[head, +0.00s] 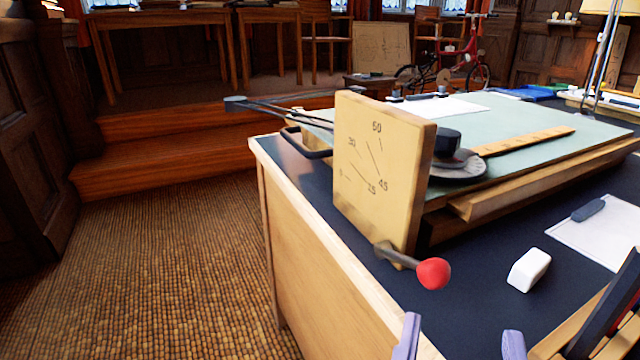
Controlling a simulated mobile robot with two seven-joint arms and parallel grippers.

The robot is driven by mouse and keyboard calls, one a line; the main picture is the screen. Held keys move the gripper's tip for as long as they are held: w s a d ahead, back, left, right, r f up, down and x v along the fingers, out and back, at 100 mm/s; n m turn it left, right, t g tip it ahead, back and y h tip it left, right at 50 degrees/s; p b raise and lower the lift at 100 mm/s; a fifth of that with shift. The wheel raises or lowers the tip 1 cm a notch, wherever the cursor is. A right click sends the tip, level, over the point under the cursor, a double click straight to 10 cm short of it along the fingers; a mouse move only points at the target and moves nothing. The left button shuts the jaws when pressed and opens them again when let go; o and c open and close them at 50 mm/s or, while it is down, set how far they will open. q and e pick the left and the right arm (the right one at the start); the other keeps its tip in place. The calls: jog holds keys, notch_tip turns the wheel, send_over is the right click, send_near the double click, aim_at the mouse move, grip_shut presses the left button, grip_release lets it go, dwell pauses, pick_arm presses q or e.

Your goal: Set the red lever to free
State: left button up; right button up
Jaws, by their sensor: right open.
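The red lever has a round red knob (433,273) on a short grey shaft (396,255). The shaft comes out at the lower right corner of an upright pale wooden plate (375,170) and points right and slightly down. The plate carries angle numbers and line marks; I see no word "free" on it. My right gripper (460,342) shows at the bottom edge as two purple fingertips set wide apart. It is open with nothing between the fingers, below and slightly right of the red knob, apart from it. My left gripper is not in view.
A green drafting board (530,115) with a wooden ruler (525,141) lies behind the plate on the dark desk top (480,275). A white eraser (529,270) lies right of the knob. A wooden rack (590,325) stands at the lower right. Open floor lies left.

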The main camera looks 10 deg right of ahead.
aim_at(434, 284)
jog(key=w+d+f+n+b, duration=0.1)
jog(key=w, duration=0.2)
jog(key=w+f+n+t+b, duration=0.1)
jog(key=w+b, duration=0.1)
jog(key=w, duration=0.1)
jog(key=w+d+f+t+b, duration=0.1)
jog(key=w+b, duration=0.1)
jog(key=w, duration=0.1)
jog(key=shift+d+n, duration=0.3)
jog(key=shift+n, duration=0.1)
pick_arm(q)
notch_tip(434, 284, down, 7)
pick_arm(e)
jog(key=shift+c, duration=0.2)
jog(key=shift+a, duration=0.1)
jog(key=c, duration=0.6)
grip_shut()
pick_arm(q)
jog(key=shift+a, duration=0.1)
pick_arm(e)
jog(key=shift+r, duration=0.1)
